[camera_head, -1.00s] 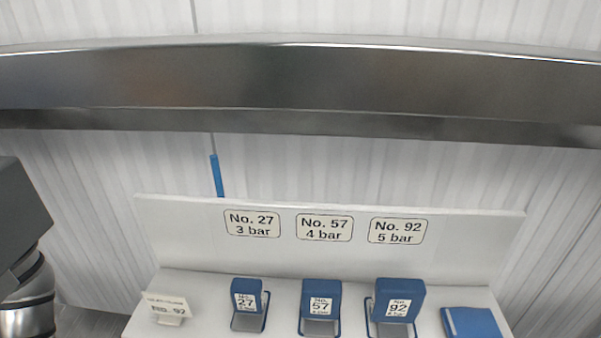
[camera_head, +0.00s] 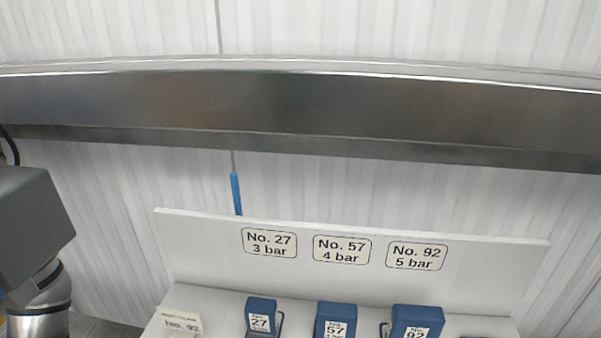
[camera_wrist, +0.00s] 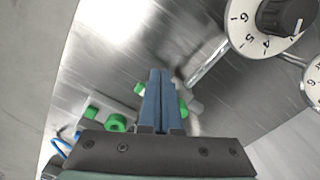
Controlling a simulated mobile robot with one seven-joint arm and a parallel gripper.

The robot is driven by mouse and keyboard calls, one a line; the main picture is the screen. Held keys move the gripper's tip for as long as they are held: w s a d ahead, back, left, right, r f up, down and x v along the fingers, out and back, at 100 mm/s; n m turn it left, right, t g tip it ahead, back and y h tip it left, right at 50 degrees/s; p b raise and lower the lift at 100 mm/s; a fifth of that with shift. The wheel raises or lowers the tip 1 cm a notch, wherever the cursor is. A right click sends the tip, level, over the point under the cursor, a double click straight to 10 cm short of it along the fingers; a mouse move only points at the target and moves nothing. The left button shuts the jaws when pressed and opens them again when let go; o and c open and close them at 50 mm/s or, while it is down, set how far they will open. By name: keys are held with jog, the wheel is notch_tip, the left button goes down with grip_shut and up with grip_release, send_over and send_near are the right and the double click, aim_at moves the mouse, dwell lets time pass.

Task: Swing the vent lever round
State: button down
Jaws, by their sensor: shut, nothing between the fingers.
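In the wrist view, my gripper (camera_wrist: 160,74) is shut, with its two blue fingers together and nothing between them. It is over a shiny round metal surface. A small part with green ends (camera_wrist: 183,108) shows on both sides of the fingers and is partly hidden behind them; it may be the vent lever, but I cannot tell for sure. I cannot tell whether the fingers touch it. The head view shows neither the gripper nor a lever.
A numbered dial (camera_wrist: 270,22) with a black knob is at the wrist view's upper right, with a second dial (camera_wrist: 314,82) below it. The head view shows a metal hood edge (camera_head: 300,110), a white shelf panel (camera_head: 200,235) and blue numbered blocks (camera_head: 336,318).

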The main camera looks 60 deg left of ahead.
dwell(0.5)
jog(key=shift+w+d, duration=0.65)
jog(key=shift+w, duration=0.25)
jog(key=shift+w+d, duration=0.65)
jog(key=shift+w, duration=0.3)
jog(key=shift+w+d+b, duration=0.15)
jog(key=shift+w+b, duration=0.1)
jog(key=shift+w, duration=0.3)
jog(key=shift+w+d+b, duration=0.15)
jog(key=shift+w+b, duration=0.05)
jog(key=shift+w, duration=0.4)
